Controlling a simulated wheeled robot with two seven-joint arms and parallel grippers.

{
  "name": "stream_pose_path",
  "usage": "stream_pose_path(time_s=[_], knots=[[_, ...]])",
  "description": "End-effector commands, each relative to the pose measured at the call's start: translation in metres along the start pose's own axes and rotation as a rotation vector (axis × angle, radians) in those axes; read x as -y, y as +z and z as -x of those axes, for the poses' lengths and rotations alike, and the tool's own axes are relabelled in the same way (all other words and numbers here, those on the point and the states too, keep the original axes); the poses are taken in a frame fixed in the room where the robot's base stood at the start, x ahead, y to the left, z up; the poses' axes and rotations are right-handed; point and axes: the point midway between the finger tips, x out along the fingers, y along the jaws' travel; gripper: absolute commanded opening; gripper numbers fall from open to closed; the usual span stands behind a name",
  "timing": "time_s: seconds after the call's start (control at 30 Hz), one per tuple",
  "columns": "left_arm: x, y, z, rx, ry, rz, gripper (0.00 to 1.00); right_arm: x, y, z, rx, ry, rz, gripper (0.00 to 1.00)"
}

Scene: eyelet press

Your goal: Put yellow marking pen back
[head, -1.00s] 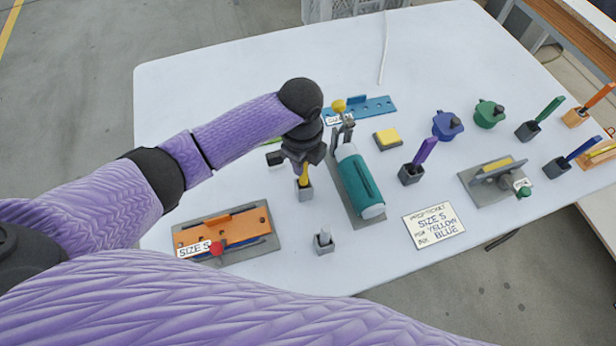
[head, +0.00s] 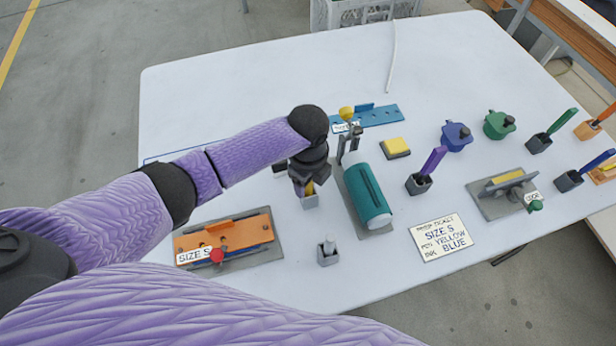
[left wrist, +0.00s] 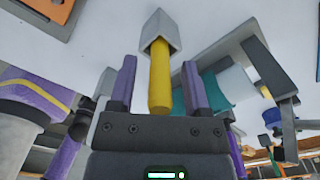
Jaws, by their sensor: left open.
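The yellow marking pen (left wrist: 160,82) stands in a small grey holder (left wrist: 159,32) in the left wrist view. In the head view the holder (head: 310,202) shows just below my left gripper (head: 306,188), and only a bit of the yellow pen shows there. My left gripper is open, with one purple finger on each side of the pen in the left wrist view (left wrist: 158,88). Gaps show between the fingers and the pen. My right gripper is not in view.
A teal cylinder device (head: 366,195) stands close right of the holder. An orange size plate (head: 225,238) lies to the left front. Another grey holder (head: 328,252) stands in front. The table's back left is clear.

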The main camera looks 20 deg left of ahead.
Motion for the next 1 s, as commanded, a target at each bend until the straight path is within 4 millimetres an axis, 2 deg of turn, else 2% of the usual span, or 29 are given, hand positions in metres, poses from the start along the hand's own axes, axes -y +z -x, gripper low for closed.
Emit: stream_pose_path(time_s=[0.07, 0.4, 0.5, 0.63, 1.0], knots=[[0.001, 0.000, 0.009, 0.000, -0.002, 0.001, 0.62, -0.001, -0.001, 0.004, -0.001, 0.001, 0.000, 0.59], [0.001, 0.000, 0.100, 0.000, -0.004, -0.001, 0.62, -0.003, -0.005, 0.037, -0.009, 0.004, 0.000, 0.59], [0.001, 0.000, 0.115, 0.000, -0.002, 0.000, 0.62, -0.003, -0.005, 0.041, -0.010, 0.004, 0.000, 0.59], [0.000, 0.000, 0.122, -0.001, 0.000, 0.001, 0.62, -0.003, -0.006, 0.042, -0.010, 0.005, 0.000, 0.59], [0.000, 0.000, 0.122, -0.001, 0.000, 0.000, 0.62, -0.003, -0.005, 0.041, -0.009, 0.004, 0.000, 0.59]])
